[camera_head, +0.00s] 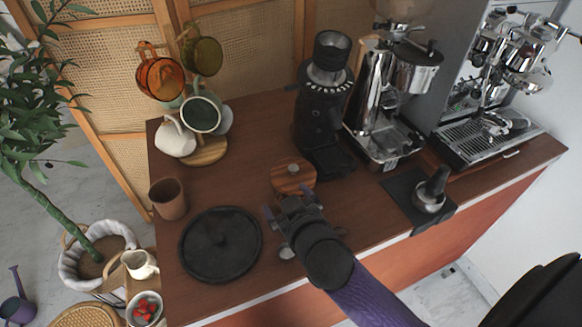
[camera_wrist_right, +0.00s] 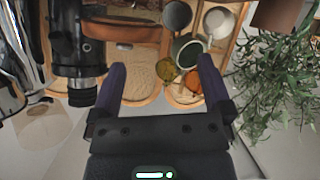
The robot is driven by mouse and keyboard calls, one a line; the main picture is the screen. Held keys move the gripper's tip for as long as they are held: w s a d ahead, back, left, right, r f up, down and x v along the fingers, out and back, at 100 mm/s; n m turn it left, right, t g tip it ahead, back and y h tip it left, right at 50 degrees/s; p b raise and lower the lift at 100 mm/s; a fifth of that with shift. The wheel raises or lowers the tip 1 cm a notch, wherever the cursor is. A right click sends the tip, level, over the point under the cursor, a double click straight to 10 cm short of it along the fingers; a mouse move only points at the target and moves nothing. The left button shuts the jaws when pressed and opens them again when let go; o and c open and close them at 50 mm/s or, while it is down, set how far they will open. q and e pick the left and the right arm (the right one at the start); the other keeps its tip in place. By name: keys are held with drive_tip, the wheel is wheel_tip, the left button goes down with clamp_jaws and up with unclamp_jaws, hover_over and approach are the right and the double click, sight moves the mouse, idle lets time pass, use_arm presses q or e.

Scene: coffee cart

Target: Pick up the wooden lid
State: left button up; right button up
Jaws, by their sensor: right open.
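The wooden lid (camera_head: 293,176) is a round, striped brown disc with a small grey knob. It lies on the dark wood counter in front of the black grinder in the head view. My right gripper (camera_head: 296,206) is open, with nothing seen between its fingers. It shows just below the lid in the head view and overlaps the lid's near edge; the height between them is hard to judge. My left gripper is not in view.
A round black tray (camera_head: 220,244) and a brown cup (camera_head: 168,198) are left of my gripper. A black grinder (camera_head: 322,110) stands behind the lid. A mug tree with a white mug (camera_head: 174,137) is at back left. A tamper mat (camera_head: 404,190) lies to the right.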

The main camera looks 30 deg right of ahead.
drive_tip(key=w+a+r+n+t+y, duration=0.4)
drive_tip(key=w+r+n+t+y, duration=0.1)
drive_tip(key=r, duration=0.6)
drive_tip(key=a+r+n+y, duration=0.4)
drive_tip(key=a+n+y, duration=0.15)
drive_tip(key=y, duration=0.25)
drive_tip(key=n+g+h+p, duration=0.1)
drive_tip(key=n+g+h, duration=0.85)
drive_tip(key=g, duration=0.85)
approach(299, 178)
drive_tip(key=shift+m+h, duration=0.35)
drive_tip(key=shift+m, duration=0.25)
drive_tip(key=f, duration=0.2)
drive_tip(key=a+f+b, duration=0.1)
drive_tip(key=f, duration=0.4)
drive_tip(key=shift+w+a+f, duration=0.25)
drive_tip(key=shift+a+f, duration=0.1)
drive_tip(key=shift+f, duration=0.05)
drive_tip(key=c, duration=0.9)
